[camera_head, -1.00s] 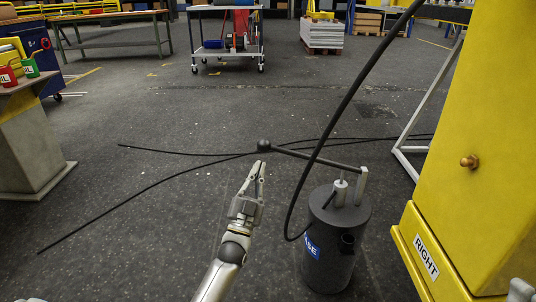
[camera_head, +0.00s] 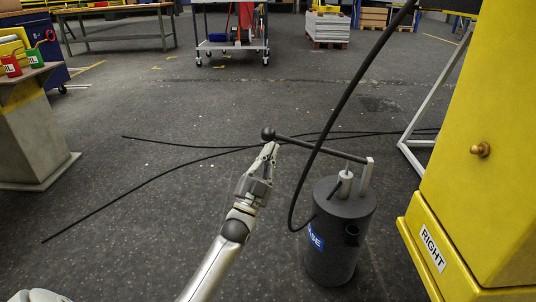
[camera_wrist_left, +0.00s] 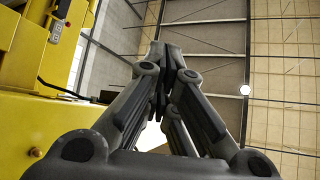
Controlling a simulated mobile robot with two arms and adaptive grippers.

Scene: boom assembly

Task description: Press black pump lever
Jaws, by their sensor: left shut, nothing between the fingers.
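The black pump lever (camera_head: 318,148) is a thin rod with a ball knob (camera_head: 268,134) at its left end. It runs from a light bracket (camera_head: 366,175) on top of a dark grey cylindrical pump (camera_head: 338,240) standing on the floor. My left gripper (camera_head: 270,148) is shut and empty, with its tips close below the knob in the head view; I cannot tell whether they touch it. In the left wrist view the shut fingers (camera_wrist_left: 160,85) point up toward the ceiling. The lever cannot be made out there. My right gripper is not in view.
A yellow machine (camera_head: 480,150) with a brass knob and a "RIGHT" label (camera_head: 433,249) stands right of the pump. A black hose (camera_head: 350,95) arches down to the pump. A concrete pedestal (camera_head: 30,130) with red and green cans is at left.

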